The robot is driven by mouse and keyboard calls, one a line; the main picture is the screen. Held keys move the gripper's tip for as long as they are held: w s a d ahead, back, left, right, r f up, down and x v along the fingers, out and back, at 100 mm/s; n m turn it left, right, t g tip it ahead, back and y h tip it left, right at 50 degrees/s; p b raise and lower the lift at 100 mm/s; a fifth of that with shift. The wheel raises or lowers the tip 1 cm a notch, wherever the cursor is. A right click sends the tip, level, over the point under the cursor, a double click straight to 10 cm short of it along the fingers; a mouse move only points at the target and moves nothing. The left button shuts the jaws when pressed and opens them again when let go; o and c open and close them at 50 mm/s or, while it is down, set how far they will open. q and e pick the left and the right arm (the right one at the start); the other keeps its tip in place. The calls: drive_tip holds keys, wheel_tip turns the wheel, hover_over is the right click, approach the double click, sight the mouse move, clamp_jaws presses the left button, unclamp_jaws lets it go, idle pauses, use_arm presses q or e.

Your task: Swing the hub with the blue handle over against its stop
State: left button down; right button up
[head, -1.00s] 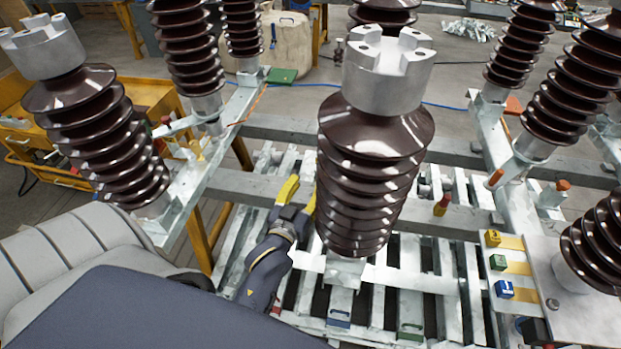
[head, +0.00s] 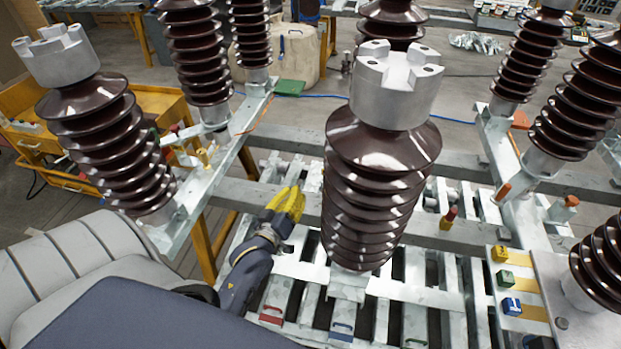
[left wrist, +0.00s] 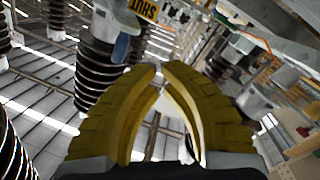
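A small blue handle (head: 341,332) shows low in the head view on the pale slatted frame, between a red handle (head: 271,315) and a green one (head: 414,343). I cannot tell which part is its hub. My left gripper (head: 291,197), with yellow fingers, is above the frame, left of the central brown insulator (head: 375,195) and apart from the handles. In the left wrist view its fingertips (left wrist: 160,66) nearly meet, with nothing visible held. A blue-grey part (left wrist: 122,47) hangs beyond them near a yellow SHUT plate (left wrist: 143,10). My right gripper is not in view.
Tall ribbed insulators stand around the frame, one at the left (head: 105,145). Yellow, green and blue (head: 512,306) blocks sit on a plate at the right. A yellow cart (head: 150,105) stands at the back left. Metal beams cross behind my left gripper.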

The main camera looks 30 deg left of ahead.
sight(319, 181)
use_arm(q)
drive_tip(key=w+f+n, duration=0.1)
drive_tip(key=w+n, duration=0.8)
drive_tip(key=n, duration=0.2)
drive_tip(key=shift+w+a+f+n, duration=0.2)
drive_tip(key=shift+a+f+n, duration=0.05)
drive_tip(key=shift+a+n, duration=0.05)
idle(0.5)
drive_tip(key=shift+d, duration=0.1)
drive_tip(key=shift+s+d, duration=0.25)
drive_tip(key=shift+d, duration=0.55)
drive_tip(key=shift+s+d, duration=0.25)
drive_tip(key=shift+d, duration=0.5)
drive_tip(key=shift+a, duration=0.1)
